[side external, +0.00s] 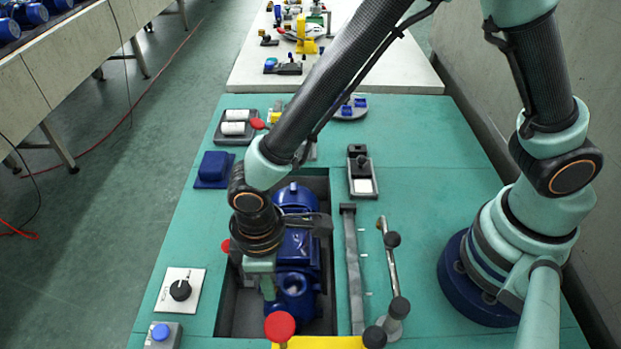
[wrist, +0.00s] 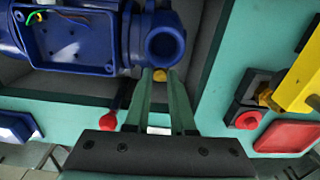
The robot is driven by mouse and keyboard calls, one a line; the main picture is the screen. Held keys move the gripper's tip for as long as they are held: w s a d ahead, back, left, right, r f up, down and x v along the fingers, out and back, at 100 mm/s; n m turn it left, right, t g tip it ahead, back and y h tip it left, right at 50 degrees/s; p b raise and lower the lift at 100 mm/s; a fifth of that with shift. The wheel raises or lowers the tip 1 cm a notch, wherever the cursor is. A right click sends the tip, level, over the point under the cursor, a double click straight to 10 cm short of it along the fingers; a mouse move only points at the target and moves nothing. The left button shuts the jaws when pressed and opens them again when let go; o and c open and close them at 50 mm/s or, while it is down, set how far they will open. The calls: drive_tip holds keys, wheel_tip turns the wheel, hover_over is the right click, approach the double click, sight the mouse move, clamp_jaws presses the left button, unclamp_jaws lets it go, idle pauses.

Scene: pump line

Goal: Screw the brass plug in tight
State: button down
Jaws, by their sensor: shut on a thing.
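The blue pump (side external: 297,250) sits in a dark recess in the green bench. In the wrist view its round port housing (wrist: 163,45) is just beyond my fingertips. The brass plug (wrist: 160,75) shows as a small yellow spot between the fingertips, against the near side of that housing. My gripper (wrist: 160,78) is shut on the plug. In the side view my gripper (side external: 268,287) is low at the pump's left side, and the plug is hidden there. I cannot tell how deep the plug sits or whether its thread is engaged.
A red knob (side external: 280,326) on a yellow part stands close in front. A lever with dark knobs (side external: 392,240) and a grey bar (side external: 352,270) lie right of the recess. A black dial (side external: 181,290) and a blue button (side external: 160,332) are at left.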

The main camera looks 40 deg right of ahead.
idle(0.3)
drive_tip(key=m, duration=0.7)
drive_tip(key=c, duration=1)
unclamp_jaws()
drive_tip(key=shift+o, duration=0.2)
drive_tip(key=shift+r, duration=2.25)
